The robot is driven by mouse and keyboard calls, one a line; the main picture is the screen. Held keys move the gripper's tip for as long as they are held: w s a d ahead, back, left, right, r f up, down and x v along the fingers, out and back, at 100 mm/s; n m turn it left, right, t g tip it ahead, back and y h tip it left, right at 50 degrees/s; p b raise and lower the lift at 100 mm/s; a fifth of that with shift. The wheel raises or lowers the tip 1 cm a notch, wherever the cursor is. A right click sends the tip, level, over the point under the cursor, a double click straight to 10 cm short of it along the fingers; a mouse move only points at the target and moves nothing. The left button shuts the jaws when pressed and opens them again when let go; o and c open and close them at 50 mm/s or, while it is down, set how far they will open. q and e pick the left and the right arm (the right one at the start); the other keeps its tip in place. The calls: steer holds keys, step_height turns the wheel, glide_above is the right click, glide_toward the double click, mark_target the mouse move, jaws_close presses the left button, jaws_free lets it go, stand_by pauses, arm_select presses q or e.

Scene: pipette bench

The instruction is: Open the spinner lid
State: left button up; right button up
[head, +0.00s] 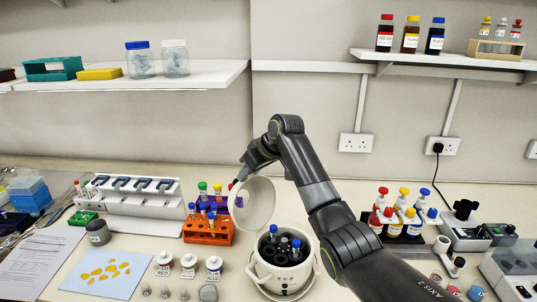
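The spinner (268,282) is a white round pot on the bench at the lower middle. Its pale round lid (257,207) stands raised and tilted at the back left of the pot, so the inside shows. Dark tube holders and several capped tubes (284,243) are visible in the pot. My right gripper (239,180) is at the lid's upper left edge, partly behind it. Its fingertips are small and partly hidden, so I cannot tell whether it is open or shut, or touching the lid. My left gripper is not in view.
An orange tube rack (208,239) stands close left of the lid. A white pipette stand (133,222) is farther left, with small labelled jars (189,264) in front. A rack of capped bottles (399,228) and a microscope-like device (466,230) are on the right.

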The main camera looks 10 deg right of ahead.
steer(key=b+v, duration=0.3)
steer(key=v, duration=0.8)
